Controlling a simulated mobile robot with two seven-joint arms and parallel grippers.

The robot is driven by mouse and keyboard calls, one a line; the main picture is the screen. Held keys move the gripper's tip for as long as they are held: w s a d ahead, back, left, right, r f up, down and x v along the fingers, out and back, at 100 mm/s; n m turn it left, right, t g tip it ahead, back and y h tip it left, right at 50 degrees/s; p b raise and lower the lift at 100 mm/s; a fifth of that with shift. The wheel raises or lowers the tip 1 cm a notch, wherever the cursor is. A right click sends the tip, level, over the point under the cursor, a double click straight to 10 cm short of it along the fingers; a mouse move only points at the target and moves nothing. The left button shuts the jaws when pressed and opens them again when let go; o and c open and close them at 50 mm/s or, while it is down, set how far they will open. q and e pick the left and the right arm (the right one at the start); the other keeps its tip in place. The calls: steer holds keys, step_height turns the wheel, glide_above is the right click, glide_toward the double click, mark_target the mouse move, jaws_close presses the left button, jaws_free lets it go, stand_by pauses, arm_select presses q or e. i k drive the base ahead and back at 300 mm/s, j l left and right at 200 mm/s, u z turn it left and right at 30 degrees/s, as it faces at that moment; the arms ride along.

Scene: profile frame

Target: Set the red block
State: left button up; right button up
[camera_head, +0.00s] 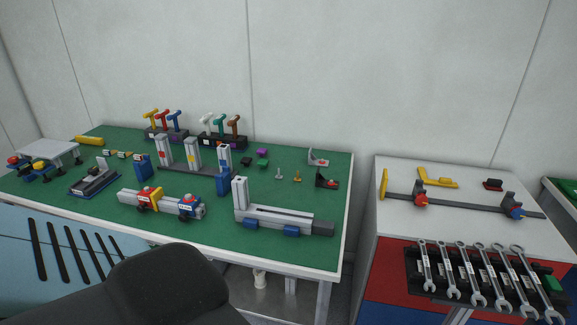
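I cannot tell for certain which thing is the red block. A small dark red piece (493,184) lies at the back of the white table on the right. A red block (421,200) sits around or against the dark rail (460,206) on that table, with a grey upright behind it. A black piece with some red on it (327,181) lies on the green mat (330,208) near its right edge. Neither of my grippers is in view. A dark rounded part, likely my own arm, fills the bottom left.
Aluminium profiles (275,220), coloured-handle tools (163,121) in stands and small fittings crowd the green table. A rack of wrenches (478,278) hangs at the right table's front. A yellow bracket (437,179) lies behind the rail. A gap separates the two tables.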

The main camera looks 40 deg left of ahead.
mark_target(144, 200)
steer(key=u, duration=2.45)
